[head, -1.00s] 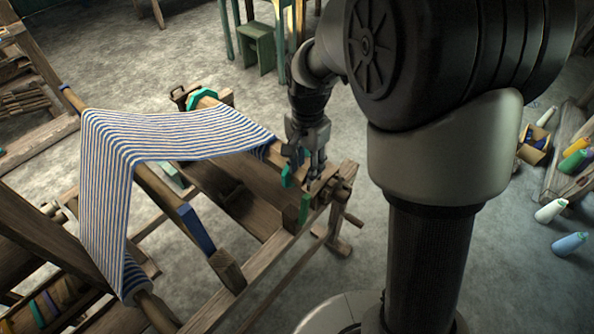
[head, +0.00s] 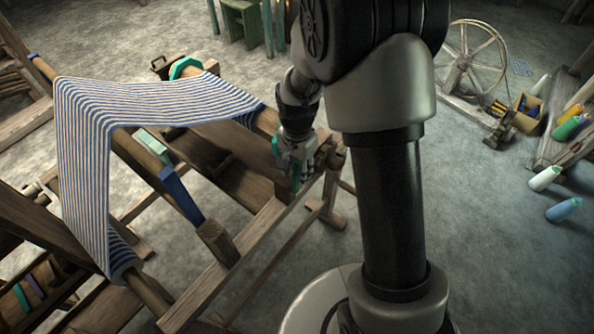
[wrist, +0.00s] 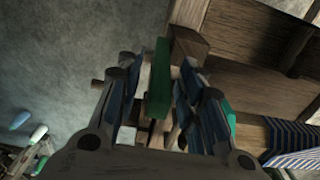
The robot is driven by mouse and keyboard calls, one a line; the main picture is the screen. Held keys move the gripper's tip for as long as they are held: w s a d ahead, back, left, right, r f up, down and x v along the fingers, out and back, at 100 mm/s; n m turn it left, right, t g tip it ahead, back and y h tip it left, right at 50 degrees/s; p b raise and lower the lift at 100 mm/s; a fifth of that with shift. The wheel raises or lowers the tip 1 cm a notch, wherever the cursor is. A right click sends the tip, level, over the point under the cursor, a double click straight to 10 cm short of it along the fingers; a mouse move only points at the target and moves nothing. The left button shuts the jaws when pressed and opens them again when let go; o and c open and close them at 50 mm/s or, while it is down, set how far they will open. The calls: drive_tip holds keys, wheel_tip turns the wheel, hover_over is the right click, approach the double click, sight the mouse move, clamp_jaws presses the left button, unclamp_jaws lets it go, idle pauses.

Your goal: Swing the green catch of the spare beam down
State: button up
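The green catch (wrist: 158,80) is a flat upright bar in the wrist view, by a wooden post (wrist: 187,47). My gripper (wrist: 153,72) is open, with one finger on each side of the catch; small gaps seem to show on both sides. In the head view my gripper (head: 291,166) is at the near right corner of the loom, and the green catch (head: 295,183) shows only partly behind its fingers. The wooden beam (head: 266,121) with striped cloth runs to that corner. A teal end piece (head: 276,148) is partly hidden by my gripper.
Striped cloth (head: 160,103) is stretched over the loom. A blue-banded bar (head: 181,194) and a wooden side rail (head: 258,233) lie left of my gripper.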

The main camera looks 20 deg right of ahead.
clamp_jaws()
idle(0.5)
idle(0.3)
